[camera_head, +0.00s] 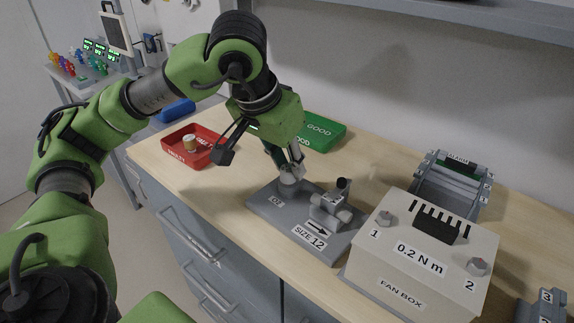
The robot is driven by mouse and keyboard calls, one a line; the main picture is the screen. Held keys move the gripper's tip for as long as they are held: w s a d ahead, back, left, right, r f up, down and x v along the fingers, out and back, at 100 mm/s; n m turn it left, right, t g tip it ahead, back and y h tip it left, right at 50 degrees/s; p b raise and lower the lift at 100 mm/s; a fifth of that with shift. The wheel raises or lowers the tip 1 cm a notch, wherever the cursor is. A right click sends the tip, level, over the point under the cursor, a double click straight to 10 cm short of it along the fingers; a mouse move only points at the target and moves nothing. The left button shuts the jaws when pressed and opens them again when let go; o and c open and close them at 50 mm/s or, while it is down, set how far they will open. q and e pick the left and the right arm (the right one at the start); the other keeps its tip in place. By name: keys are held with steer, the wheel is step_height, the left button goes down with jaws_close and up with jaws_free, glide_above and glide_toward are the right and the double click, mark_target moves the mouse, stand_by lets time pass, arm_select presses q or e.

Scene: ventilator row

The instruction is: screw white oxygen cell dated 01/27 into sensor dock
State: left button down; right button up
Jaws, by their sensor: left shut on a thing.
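My left gripper (287,165) points down over the left end of the grey dock plate (268,207) marked O2 and SIZE 12. It is shut on a small pale round piece (291,175), which I take for the white oxygen cell. The fingers partly cover it, and no date is readable. The piece is at or just above the O2 position; I cannot tell whether it touches the dock or how deep it sits. A grey fitting (330,210) with a black knob stands on the same plate, to the right. My right gripper is not in view.
A red tray (172,151) at left holds a small white and brown cylinder (190,143). A green tray (325,131) marked GOOD lies behind my gripper. The fan box (405,268) stands close right of the dock, with a grey rack (452,184) behind it.

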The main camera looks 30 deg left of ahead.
arm_select(q)
steer(key=shift+a+f+m+h+b, duration=0.1)
steer(key=shift+f+m+h+b, duration=0.2)
steer(key=shift+m, duration=0.4)
steer(key=shift+r+m+h+b, duration=0.1)
steer(key=shift+m+b, duration=0.25)
steer(key=shift+m, duration=0.35)
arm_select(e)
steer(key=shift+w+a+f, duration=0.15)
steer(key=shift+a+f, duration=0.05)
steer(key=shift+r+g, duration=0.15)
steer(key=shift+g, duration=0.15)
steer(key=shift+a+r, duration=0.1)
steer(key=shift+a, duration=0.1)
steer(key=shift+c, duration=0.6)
arm_select(q)
steer(key=c, duration=1.9)
jaws_free()
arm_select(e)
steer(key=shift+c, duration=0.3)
